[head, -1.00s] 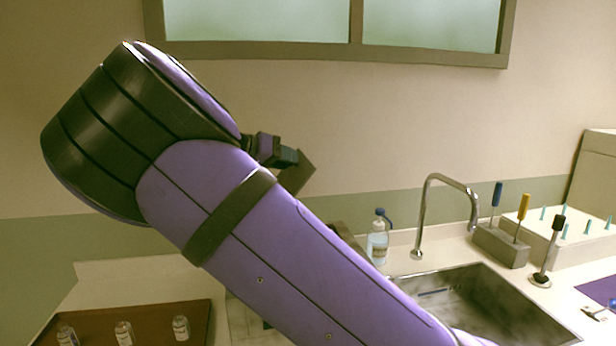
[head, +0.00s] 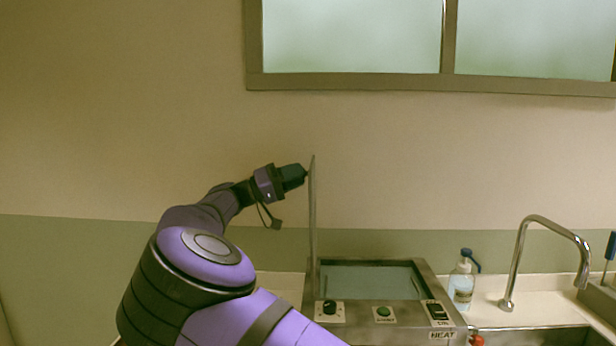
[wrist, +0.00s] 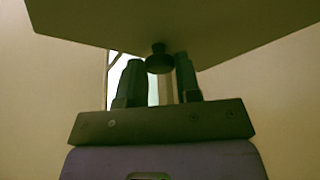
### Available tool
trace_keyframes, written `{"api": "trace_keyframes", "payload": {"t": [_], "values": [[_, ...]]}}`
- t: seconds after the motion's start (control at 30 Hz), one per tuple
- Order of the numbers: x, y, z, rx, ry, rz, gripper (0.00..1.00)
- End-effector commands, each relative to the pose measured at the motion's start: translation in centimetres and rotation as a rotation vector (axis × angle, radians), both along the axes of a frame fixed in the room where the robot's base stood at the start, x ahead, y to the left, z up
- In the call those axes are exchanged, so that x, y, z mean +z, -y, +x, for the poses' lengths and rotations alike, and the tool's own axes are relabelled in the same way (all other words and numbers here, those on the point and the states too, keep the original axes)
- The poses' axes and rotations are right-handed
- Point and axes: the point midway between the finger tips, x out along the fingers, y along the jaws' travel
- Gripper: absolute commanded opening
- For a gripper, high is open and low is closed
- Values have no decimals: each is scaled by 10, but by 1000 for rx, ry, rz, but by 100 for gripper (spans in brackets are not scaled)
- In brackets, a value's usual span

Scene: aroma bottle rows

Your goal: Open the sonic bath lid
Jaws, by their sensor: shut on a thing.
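The sonic bath (head: 430,285) sits on the counter in the head view, with its basin uncovered and bluish inside. Its lid (head: 313,215) stands upright, seen edge-on, at the left side of the bath. My gripper (head: 304,175) is at the upper part of the lid, on its left side. In the wrist view the lid's underside or face (wrist: 215,25) fills the top, and its dark knob (wrist: 159,60) sits between my fingers. My gripper is shut on the knob.
A clear bottle with a blue cap (head: 462,280) stands right of the bath. A curved tap (head: 520,250) and sink lie further right. The bath's front panel has a knob (head: 329,308), a green button (head: 383,312) and a switch (head: 437,311). Wall is behind.

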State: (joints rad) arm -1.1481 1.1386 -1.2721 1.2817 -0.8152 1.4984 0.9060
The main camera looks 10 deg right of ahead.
Motion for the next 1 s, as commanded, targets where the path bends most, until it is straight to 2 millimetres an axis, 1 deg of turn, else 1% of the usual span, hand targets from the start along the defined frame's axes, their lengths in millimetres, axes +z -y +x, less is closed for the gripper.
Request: {"api": "trace_keyframes", "payload": {"t": [0.2, 0.5, 0.53, 0.63, 0.9, 1.0], "values": [[-2, -6, 1, 0, -6, -19, 0], [-2, -6, 1, -1, -6, -18, 0], [-2, -5, 1, -1, -6, -18, 33], [-2, -5, 1, -1, -6, -18, 56], [-2, -6, 1, 0, -5, -19, 57], [-3, -10, 1, 1, -5, -19, 57]]}}
